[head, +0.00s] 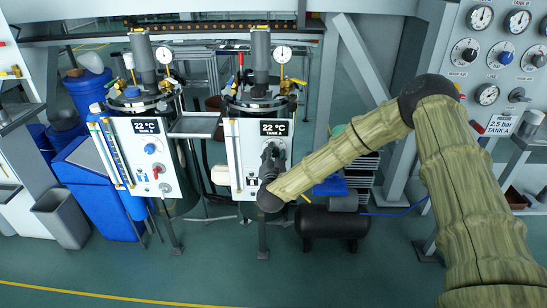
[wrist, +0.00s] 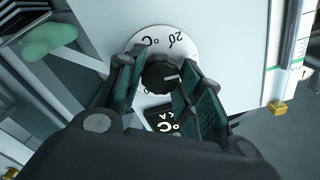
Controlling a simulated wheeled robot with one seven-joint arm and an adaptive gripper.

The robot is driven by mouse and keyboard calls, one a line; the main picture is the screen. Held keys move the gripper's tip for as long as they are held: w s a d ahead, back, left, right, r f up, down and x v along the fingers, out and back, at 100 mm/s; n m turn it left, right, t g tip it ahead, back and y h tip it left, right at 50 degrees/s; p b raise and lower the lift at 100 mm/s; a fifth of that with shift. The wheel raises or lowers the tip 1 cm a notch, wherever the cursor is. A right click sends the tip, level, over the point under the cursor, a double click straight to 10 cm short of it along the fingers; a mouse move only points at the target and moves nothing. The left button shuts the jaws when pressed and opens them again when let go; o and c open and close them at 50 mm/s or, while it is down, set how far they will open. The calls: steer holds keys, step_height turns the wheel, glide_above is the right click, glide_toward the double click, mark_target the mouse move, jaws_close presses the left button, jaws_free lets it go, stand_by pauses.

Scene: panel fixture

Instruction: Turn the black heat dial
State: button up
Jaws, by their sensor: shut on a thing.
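The black heat dial (wrist: 160,73) sits on a round white scale plate (wrist: 182,38) on a white panel in the wrist view. A pale pointer line shows on its face. My gripper (wrist: 158,78) has its two dark, green-padded fingers around the dial, one on either side. In the head view my gripper (head: 270,160) is at the front panel of the right-hand tank, marked TANK A (head: 273,128) and showing 22 °C. The arm and gripper hide the dial there.
A second tank (head: 147,126), TANK B, stands to the left with its own blue knob (head: 150,149). A gauge panel (head: 495,60) is at the upper right. A black cylinder (head: 330,225) lies on the floor below my arm. Open floor lies in front.

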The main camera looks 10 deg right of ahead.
steer(key=m, duration=0.2)
steer(key=m+b, duration=0.1)
steer(key=shift+d+f+m+b, duration=0.1)
steer(key=shift+f+m+b, duration=0.1)
steer(key=shift+m+b, duration=0.95)
steer(key=shift+m, duration=1.15)
steer(key=o, duration=1)
steer(key=shift+o, duration=0.2)
steer(key=shift+r, duration=0.1)
steer(key=shift+s, duration=0.15)
steer(key=v, duration=1.1)
steer(key=shift+s, duration=0.4)
